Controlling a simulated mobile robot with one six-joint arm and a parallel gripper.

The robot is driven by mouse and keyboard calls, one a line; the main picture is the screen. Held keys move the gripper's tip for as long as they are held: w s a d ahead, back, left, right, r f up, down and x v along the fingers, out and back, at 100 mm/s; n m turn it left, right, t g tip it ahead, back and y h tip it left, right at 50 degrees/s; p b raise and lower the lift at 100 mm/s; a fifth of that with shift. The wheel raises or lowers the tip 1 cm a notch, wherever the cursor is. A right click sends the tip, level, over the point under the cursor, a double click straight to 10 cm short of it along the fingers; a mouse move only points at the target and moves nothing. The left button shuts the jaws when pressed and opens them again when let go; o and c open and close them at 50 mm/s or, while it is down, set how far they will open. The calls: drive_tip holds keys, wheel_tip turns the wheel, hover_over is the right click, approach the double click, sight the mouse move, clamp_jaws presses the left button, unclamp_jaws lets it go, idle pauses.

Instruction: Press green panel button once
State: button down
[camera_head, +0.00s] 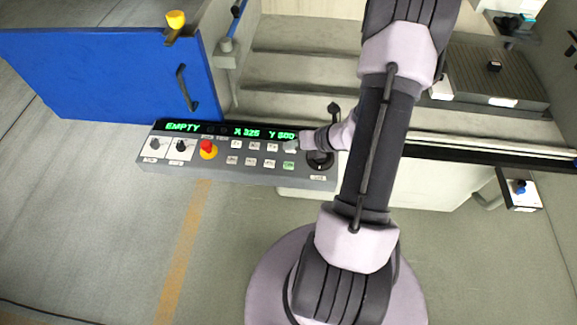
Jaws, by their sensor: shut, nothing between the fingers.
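The control panel (240,177) is a long grey console on the front of the machine. The green button (289,165) sits in the lower row of small buttons, near the right end of the panel. The other buttons in the two rows are white. My gripper (291,147) is shut and empty, over the upper row and just above the green button in the picture. My wrist comes in from the right. I cannot tell whether the fingertips touch the panel.
A display (232,131) reads "EMPTY" in green. A red-and-yellow emergency stop (208,149) and two switches are on the panel's left. A black knob (319,161) stands right of the green button. A blue door (110,75) stands at left. Floor at lower left is clear.

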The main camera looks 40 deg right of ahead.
sight(291, 166)
wheel_tip(291, 166, down, 7)
drive_tip(key=b, duration=0.5)
drive_tip(key=shift+r, duration=0.1)
idle(1.6)
drive_tip(key=shift+f+b, duration=0.45)
drive_tip(key=shift+b, duration=0.05)
drive_tip(key=shift+f+b, duration=0.35)
drive_tip(key=shift+f, duration=0.05)
drive_tip(key=shift+r, duration=0.1)
idle(0.5)
drive_tip(key=shift+r+p, duration=0.7)
drive_tip(key=shift+r, duration=0.05)
drive_tip(key=shift+r+p, duration=2.15)
drive_tip(key=shift+r, duration=0.35)
